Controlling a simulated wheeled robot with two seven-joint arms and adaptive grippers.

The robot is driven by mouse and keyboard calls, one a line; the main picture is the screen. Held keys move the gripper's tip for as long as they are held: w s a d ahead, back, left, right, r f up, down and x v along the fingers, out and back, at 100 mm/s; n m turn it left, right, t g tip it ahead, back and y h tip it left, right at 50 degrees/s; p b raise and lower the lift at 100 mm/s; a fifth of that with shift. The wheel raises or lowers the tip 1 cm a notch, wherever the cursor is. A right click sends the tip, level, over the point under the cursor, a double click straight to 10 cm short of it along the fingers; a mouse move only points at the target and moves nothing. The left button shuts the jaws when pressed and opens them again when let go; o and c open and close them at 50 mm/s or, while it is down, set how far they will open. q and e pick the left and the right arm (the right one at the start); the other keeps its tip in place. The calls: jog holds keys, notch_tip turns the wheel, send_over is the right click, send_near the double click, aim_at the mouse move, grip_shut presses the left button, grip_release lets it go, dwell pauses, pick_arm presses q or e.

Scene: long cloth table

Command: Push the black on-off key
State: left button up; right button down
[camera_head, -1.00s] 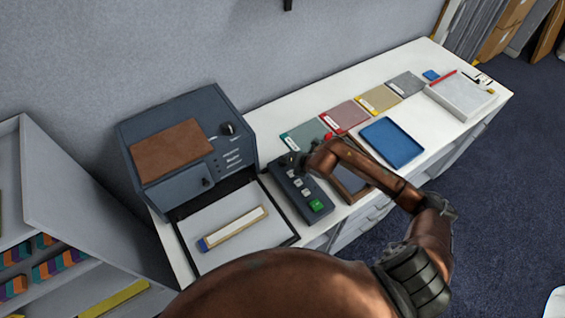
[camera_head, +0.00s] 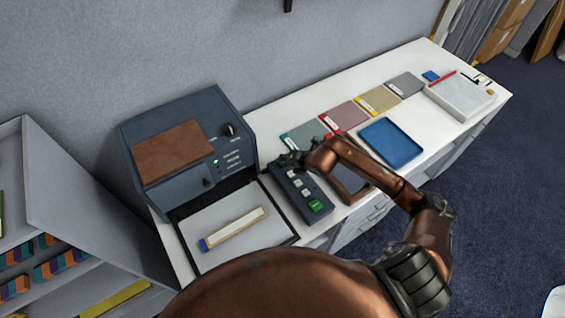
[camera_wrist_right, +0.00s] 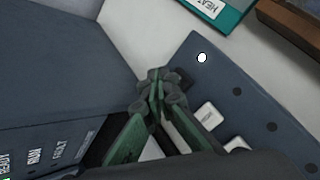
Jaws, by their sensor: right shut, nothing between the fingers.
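A dark blue-grey control box (camera_head: 313,192) lies on the white table, with several pale keys and one green key (camera_head: 316,206). The black key (camera_wrist_right: 184,77) is at the far end of the box, partly hidden by my fingertips in the wrist view. A round white spot (camera_wrist_right: 202,57) shows beside it. My right gripper (camera_head: 287,160), shut and empty, is at this end of the box; its fingertips (camera_wrist_right: 157,85) are right by the black key. I cannot tell whether they touch it. My left gripper is not in view.
A dark machine (camera_head: 190,150) with a brown panel and a small green light (camera_head: 216,162) stands left of the box. A tray (camera_head: 235,250) holding a pale bar is in front. Coloured folders (camera_head: 345,115) and a blue tray (camera_head: 391,141) lie to the right.

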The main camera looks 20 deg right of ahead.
aim_at(284, 164)
notch_tip(284, 164, up, 6)
jog(key=p, duration=0.3)
jog(key=shift+p, duration=0.35)
